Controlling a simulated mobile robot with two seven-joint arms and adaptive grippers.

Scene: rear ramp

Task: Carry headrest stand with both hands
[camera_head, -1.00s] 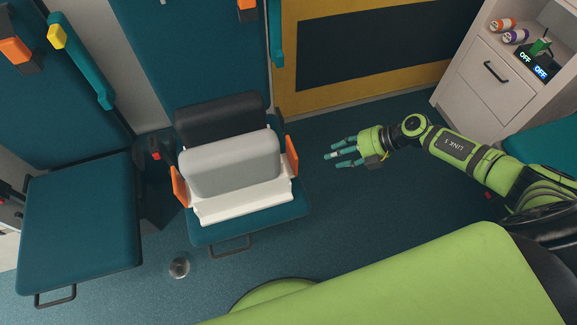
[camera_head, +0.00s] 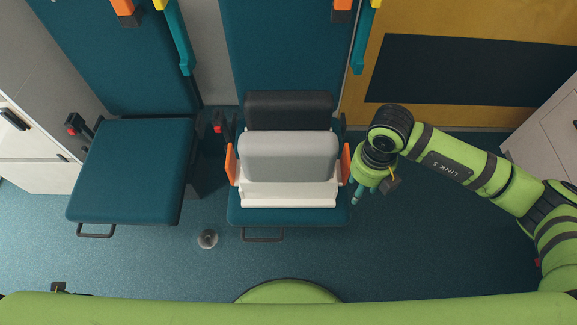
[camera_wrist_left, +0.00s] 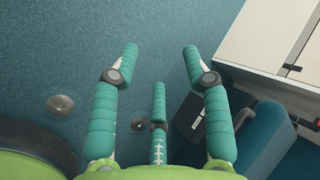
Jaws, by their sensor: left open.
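The headrest stand (camera_head: 290,194) is a white base holding a grey cushion (camera_head: 288,157) in front and a black cushion (camera_head: 290,108) behind. It rests on the middle teal seat, with an orange handle at its left (camera_head: 231,164) and another at its right (camera_head: 346,163). My right gripper (camera_head: 358,190) points down just right of the right orange handle. Its fingers are bunched in view, and I cannot tell whether they touch the handle. My left gripper is outside the head view. In the left wrist view, my left gripper (camera_wrist_left: 157,75) is open and empty above the floor.
The middle teal seat (camera_head: 288,218) has a front metal bar. An empty teal seat (camera_head: 132,175) stands at the left, beside a pale cabinet (camera_head: 30,150). A round metal fitting (camera_head: 207,239) is on the floor (camera_head: 420,260). Floor to the right is clear.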

